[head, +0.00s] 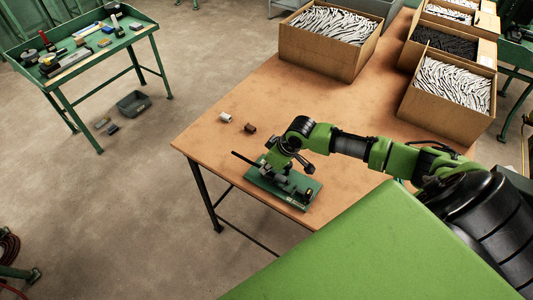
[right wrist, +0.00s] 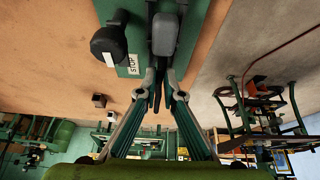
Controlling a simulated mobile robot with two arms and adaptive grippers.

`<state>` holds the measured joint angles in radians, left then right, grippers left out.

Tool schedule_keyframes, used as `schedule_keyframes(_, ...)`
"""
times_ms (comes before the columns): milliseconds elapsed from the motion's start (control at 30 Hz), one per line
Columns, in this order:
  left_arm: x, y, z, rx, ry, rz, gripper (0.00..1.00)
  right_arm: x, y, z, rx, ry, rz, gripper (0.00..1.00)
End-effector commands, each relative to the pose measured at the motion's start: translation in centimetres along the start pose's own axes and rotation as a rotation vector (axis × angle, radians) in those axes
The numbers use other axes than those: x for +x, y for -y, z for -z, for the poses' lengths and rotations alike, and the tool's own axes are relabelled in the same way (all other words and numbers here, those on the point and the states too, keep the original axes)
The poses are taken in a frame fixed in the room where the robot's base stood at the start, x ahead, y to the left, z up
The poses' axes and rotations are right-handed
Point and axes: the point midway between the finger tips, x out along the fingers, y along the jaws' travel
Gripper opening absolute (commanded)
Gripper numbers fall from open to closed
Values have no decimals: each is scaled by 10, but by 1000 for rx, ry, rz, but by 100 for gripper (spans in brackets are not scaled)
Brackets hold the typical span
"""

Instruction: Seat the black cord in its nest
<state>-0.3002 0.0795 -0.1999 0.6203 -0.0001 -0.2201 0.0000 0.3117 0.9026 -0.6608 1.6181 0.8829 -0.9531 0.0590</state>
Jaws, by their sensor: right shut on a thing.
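The black cord (head: 242,158) shows in the head view as a thin dark bar sticking out to the left of my right gripper (head: 277,168). In the right wrist view my right gripper (right wrist: 158,82) is shut on the cord (right wrist: 156,98), a dark strip between the fingertips. The green fixture plate (head: 293,198) lies near the table's front edge, just below the gripper. In the right wrist view the plate (right wrist: 133,38) carries a STOP label, a black knob and a grey block. The nest is hidden, so I cannot tell whether the cord touches it. My left gripper is not in view.
A small white part (head: 225,117) and a brown part (head: 250,129) lie on the wooden table (head: 340,112) behind the fixture. Open cardboard boxes (head: 318,58) of strips stand at the back and right. The table's middle is clear. A green bench (head: 120,40) stands apart at left.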

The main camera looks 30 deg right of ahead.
Motion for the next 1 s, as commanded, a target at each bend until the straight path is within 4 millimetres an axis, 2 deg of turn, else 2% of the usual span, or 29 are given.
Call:
schedule_keyframes(467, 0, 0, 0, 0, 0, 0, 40, 5, 0, -3, 1, 1, 0, 0)
schedule_keyframes(500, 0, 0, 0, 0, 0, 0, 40, 5, 0, -2, 0, 0, 0, 18)
schedule_keyframes(533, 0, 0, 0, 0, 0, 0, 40, 5, 0, -2, 0, 0, 0, 26)
schedule_keyframes(1000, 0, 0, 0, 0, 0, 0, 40, 1, 0, -2, 0, 1, 0, 27)
